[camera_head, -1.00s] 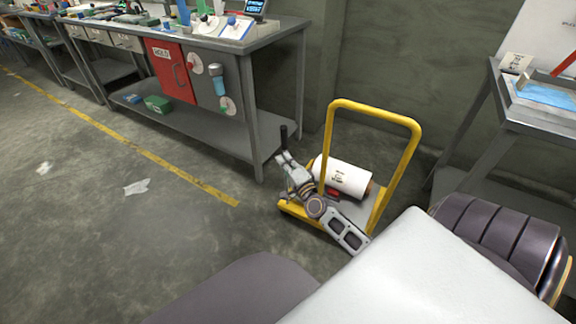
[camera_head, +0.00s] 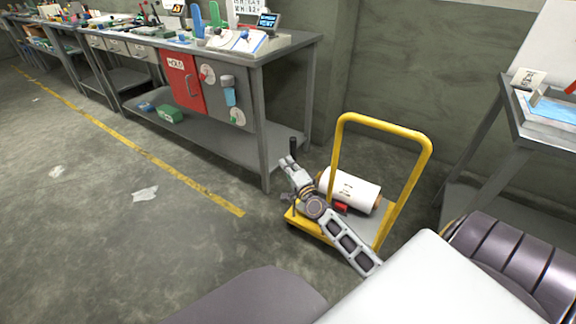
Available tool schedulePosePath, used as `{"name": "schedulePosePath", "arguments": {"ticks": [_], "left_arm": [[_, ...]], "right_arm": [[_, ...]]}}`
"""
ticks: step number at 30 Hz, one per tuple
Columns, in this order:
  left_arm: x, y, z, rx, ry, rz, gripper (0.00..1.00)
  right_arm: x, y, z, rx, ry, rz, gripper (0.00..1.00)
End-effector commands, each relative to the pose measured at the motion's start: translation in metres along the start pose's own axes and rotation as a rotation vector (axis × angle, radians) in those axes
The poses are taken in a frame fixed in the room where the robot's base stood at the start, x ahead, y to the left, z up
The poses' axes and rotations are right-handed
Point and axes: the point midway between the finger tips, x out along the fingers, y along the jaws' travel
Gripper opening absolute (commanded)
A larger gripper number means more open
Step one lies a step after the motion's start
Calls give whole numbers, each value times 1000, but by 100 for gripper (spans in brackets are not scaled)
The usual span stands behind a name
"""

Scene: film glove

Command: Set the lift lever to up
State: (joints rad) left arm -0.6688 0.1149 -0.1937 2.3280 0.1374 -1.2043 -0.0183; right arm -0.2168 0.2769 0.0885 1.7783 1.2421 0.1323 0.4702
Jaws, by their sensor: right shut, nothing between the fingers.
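The lift lever (camera_head: 293,146) shows as a short upright black grip at the left corner of a yellow cart (camera_head: 340,117). Its lower part is hidden behind my right gripper. My right gripper (camera_head: 287,163) is shut and empty, with its fingertips at or just in front of the lever, below the grip's top. I cannot tell whether they touch it. My left gripper is not in view.
A white roll (camera_head: 352,190) and a small red part (camera_head: 341,207) are on the cart, behind my right arm. A grey workbench (camera_head: 262,120) stands behind to the left, another table (camera_head: 540,130) to the right. The floor at left is mostly clear.

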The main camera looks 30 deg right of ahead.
Motion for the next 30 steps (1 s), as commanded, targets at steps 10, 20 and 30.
{"name": "schedulePosePath", "arguments": {"ticks": [10, 20, 30], "left_arm": [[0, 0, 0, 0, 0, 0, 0], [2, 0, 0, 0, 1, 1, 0], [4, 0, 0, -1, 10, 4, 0]], "right_arm": [[0, 0, 1, -1, 0, 0, 0], [-2, 0, 3, -5, 0, -3, 0], [-5, 0, 8, -15, -1, -8, 0]]}}
